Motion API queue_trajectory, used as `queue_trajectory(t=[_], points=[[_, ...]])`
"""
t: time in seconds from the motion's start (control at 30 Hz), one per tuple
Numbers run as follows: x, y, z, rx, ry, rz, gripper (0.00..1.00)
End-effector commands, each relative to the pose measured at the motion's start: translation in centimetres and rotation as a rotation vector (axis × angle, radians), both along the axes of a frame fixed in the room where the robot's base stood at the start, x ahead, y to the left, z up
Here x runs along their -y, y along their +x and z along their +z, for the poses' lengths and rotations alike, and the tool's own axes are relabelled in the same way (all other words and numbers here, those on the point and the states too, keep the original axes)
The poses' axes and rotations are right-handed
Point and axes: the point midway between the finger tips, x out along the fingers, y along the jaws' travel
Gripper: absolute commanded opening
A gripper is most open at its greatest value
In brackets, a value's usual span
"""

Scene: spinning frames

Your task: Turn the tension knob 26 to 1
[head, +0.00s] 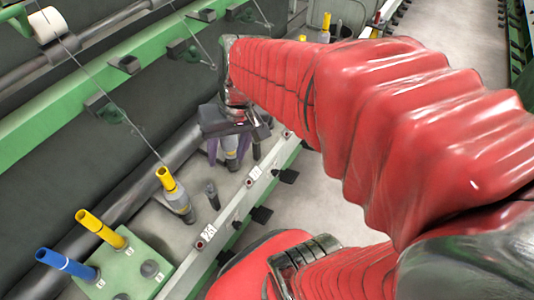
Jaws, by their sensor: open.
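A label reading 26 (208,232) sits on the pale rail of the spinning frame in the head view. A small dark upright peg (212,194) stands just behind it. Black blocks, one of them a black block (262,214), stick out from the rail's front side. I cannot tell which of these parts is tension knob 26, and its setting is not readable. My gripper (229,160) is open, with purple fingers pointing down. It is above and beyond label 26, around or in front of a grey spindle part; I cannot tell whether it touches.
A yellow tube (166,179) stands on a spindle left of my gripper. A green panel (135,268) at the lower left carries a blue tube (66,263), another yellow tube (101,228) and dark knobs. Thin threads run down from the green beam (90,98).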

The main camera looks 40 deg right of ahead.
Motion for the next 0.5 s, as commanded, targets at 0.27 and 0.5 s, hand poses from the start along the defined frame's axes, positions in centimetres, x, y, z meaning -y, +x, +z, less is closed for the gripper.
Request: queue_trajectory(t=[0.27, 0.5], points=[[2.4, 1.4, -3.4, -0.129, 0.158, -0.124, 0.44], [4.7, 2.4, -6.3, -0.211, 0.310, -0.233, 0.44]])
